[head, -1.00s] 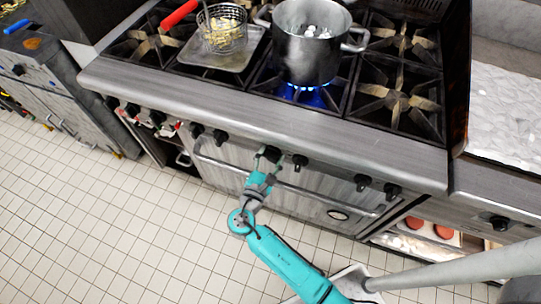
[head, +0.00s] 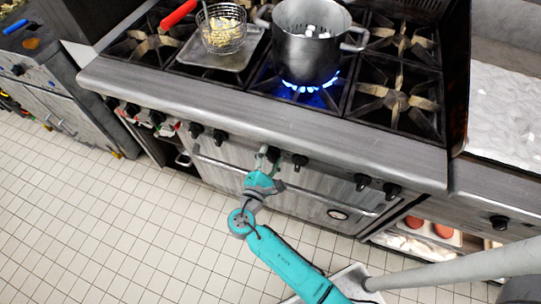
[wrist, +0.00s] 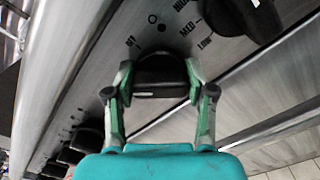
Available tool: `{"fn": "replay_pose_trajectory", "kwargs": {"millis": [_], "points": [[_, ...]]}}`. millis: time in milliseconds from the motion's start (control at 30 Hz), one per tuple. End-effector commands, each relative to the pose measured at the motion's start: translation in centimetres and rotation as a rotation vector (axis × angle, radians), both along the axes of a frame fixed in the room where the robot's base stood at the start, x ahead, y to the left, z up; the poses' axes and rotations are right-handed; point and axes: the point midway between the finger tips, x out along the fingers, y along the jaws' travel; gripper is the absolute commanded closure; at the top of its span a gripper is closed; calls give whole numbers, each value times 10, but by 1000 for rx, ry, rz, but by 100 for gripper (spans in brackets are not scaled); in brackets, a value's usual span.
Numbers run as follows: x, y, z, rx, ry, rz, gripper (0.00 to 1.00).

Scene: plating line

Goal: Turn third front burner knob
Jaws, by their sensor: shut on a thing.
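My gripper (head: 267,157) is at the stove's front panel, shut on a black burner knob (head: 273,153). In the wrist view the two green-grey fingers of my gripper (wrist: 161,88) sit on either side of this knob (wrist: 162,72), and its dark face shows between them. The mark "OFF" and a dial scale are printed on the panel by it. A blue flame (head: 308,91) burns under the steel pot (head: 303,60), which holds white, egg-like things.
Another black knob (head: 300,160) is close to the right of the held one; it looms large in the wrist view (wrist: 240,15). An oven handle (head: 330,198) runs below the knobs. A wire basket of food (head: 224,40) stands on a tray at the back left.

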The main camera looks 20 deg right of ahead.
Motion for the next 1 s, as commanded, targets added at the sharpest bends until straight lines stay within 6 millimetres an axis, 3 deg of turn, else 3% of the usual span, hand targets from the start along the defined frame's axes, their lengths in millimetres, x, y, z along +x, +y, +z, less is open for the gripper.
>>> {"fn": "replay_pose_trajectory", "kwargs": {"millis": [133,167,233,667,1000], "points": [[0,-1,0,-1,1,-1,81],[0,-1,0,-1,1,-1,41],[0,0,0,-1,1,-1,23],[-3,4,0,-1,1,1,22],[-39,40,0,-1,1,6,22]]}}
